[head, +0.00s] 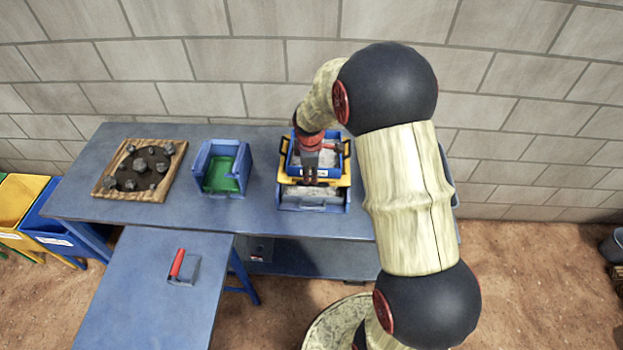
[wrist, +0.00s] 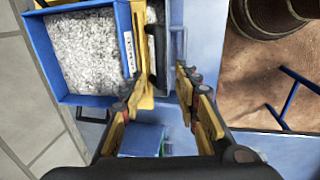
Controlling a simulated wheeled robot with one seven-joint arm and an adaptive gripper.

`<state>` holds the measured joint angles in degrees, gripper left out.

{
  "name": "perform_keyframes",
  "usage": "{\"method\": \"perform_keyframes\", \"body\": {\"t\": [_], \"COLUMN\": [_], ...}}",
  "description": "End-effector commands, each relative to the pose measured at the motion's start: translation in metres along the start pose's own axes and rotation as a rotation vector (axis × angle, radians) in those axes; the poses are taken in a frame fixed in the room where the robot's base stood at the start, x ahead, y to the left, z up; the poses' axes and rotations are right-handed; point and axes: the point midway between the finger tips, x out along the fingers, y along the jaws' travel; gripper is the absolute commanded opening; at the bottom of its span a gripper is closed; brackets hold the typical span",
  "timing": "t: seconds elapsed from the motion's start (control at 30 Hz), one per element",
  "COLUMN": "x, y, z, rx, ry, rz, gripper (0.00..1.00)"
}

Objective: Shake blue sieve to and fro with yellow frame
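The blue sieve (head: 296,171) holds grey crushed stone and sits in the yellow frame (head: 286,180), above a blue bin (head: 315,208) at the right of the table. In the wrist view the sieve (wrist: 128,45) fills the upper left, with the yellow frame (wrist: 145,103) along its right side. My gripper (head: 310,180) is over the front side of the frame. In the wrist view my gripper (wrist: 160,88) has its fingers apart, the left fingertip overlapping the frame's edge. Whether it touches the frame I cannot tell. My arm hides part of the sieve.
A wooden tray (head: 101,189) with dark rocks and a blue box with a green inside (head: 220,176) stand to the left on the blue table (head: 255,212). A red-handled tool (head: 178,265) lies on the lower front surface. The wall is close behind.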

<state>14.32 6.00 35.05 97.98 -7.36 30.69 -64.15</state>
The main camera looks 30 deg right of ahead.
Motion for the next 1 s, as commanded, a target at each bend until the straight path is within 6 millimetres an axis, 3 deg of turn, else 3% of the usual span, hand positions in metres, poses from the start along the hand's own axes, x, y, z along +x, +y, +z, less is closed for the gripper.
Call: {"method": "perform_keyframes", "body": {"t": [0.1, 0.33, 1.0], "x": [-0.024, -0.050, -0.051], "y": [0.001, 0.000, -0.001], "z": [0.000, 0.000, -0.001], "rx": [0.000, 0.000, 0.000], "ry": [0.001, 0.001, -0.001], "rz": [0.002, 0.000, -0.003], "gripper": [0.32, 0.32, 0.32]}}
